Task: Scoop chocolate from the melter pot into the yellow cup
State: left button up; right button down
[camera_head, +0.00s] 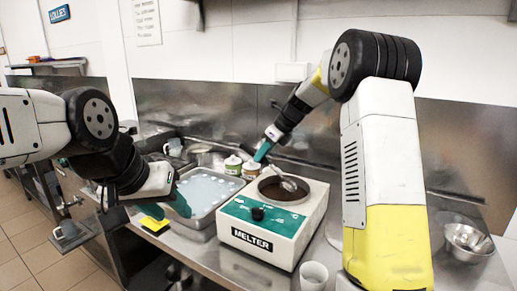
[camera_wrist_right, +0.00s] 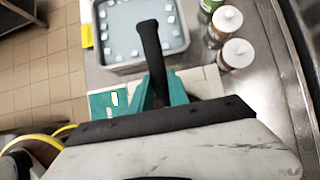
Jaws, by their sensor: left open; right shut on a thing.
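The melter (camera_head: 262,229) stands on the counter with dark chocolate in its round pot (camera_head: 268,190). My right gripper (camera_head: 263,151) is above and behind the pot, shut on the scoop's black handle (camera_wrist_right: 151,45). The scoop's metal bowl (camera_head: 289,184) is over the pot's opening; I cannot tell whether it holds chocolate. My left gripper (camera_head: 148,212) is open at the left, beside the tray. A small yellow object (camera_head: 155,225) shows below it, and also in the right wrist view (camera_wrist_right: 87,36); I cannot tell whether it is the yellow cup.
A metal tray (camera_head: 198,218) with pale liquid and white cubes sits left of the melter. Jars (camera_head: 233,164) stand behind it. A white cup (camera_head: 314,275) is near the front edge, and a metal bowl (camera_head: 468,241) is at the right.

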aim_at(270, 165)
jog(key=shift+s+d+f, duration=0.1)
jog(key=shift+d+f, duration=0.1)
jog(key=shift+f, duration=1)
jog(key=shift+s+d+r, duration=0.1)
jog(key=shift+s+d, duration=0.4)
jog(key=shift+d, duration=0.25)
jog(key=shift+s+d, duration=0.5)
jog(key=shift+d, duration=0.25)
jog(key=shift+w+a+f+h, duration=0.15)
jog(key=shift+a+f+h, duration=0.15)
jog(key=shift+a+f, duration=0.1)
jog(key=shift+w+g, duration=0.15)
jog(key=shift+g, duration=0.15)
jog(key=shift+r, duration=0.7)
jog(key=shift+w+a+r, duration=0.1)
jog(key=shift+a+r, duration=0.1)
jog(key=shift+r, duration=0.8)
jog(key=shift+w+a+r, duration=0.1)
jog(key=shift+a+r, duration=0.1)
jog(key=shift+r, duration=0.8)
jog(key=shift+w+a+h, duration=0.1)
jog(key=shift+a+h, duration=0.2)
jog(key=shift+w+a+f+g+h, duration=0.1)
jog(key=shift+w+a+g+h, duration=0.35)
jog(key=shift+a+g+h, duration=0.25)
jog(key=shift+w+a+g+h, duration=0.4)
jog(key=shift+w+a+h, duration=0.1)
jog(key=shift+h, duration=0.3)
